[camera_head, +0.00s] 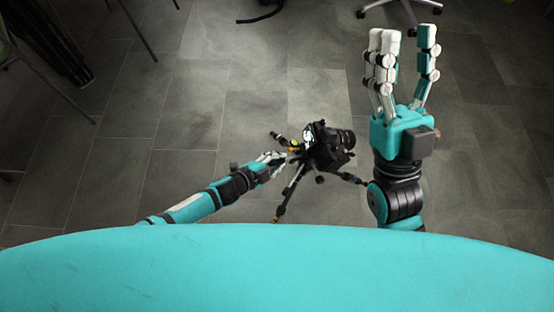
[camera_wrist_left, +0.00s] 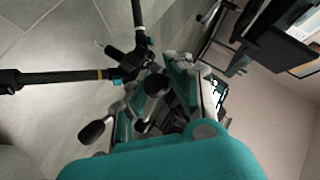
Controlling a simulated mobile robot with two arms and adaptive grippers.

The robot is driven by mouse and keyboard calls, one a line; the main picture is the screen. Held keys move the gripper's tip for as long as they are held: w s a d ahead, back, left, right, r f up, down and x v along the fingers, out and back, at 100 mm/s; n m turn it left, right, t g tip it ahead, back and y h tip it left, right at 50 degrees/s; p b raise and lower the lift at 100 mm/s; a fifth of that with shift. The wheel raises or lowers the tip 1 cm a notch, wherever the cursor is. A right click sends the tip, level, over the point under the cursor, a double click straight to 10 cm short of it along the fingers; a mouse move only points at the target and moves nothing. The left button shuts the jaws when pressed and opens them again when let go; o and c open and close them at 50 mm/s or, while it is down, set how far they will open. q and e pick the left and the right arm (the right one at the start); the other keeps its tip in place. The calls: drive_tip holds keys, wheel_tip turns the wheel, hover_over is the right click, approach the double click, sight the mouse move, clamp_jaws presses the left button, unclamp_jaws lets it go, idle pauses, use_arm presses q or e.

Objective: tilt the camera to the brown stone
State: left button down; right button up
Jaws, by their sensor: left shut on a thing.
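A black camera (camera_head: 328,146) with its lens pointing right sits on top of a dark tripod (camera_head: 284,200) with spread legs. In the left wrist view the tripod's legs (camera_wrist_left: 50,77) spread to the left and top, with dark knobs near the fingers. My left gripper (camera_head: 274,158) is shut at the tripod's head, just left of the camera; the exact part held is hidden by the fingers. It also shows in the left wrist view (camera_wrist_left: 165,92). My right gripper (camera_head: 405,50) is open and empty, raised to the right of the camera. I see no brown stone.
Grey tiled floor (camera_head: 180,120) lies clear around the tripod. Chair legs (camera_head: 400,10) show at the top, and more furniture legs stand at the left. In the left wrist view a desk or shelf (camera_wrist_left: 270,50) stands near a wall at the upper right.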

use_arm(q)
drive_tip(key=c, duration=1.2)
unclamp_jaws()
drive_tip(key=v, duration=1.2)
drive_tip(key=shift+r, duration=0.15)
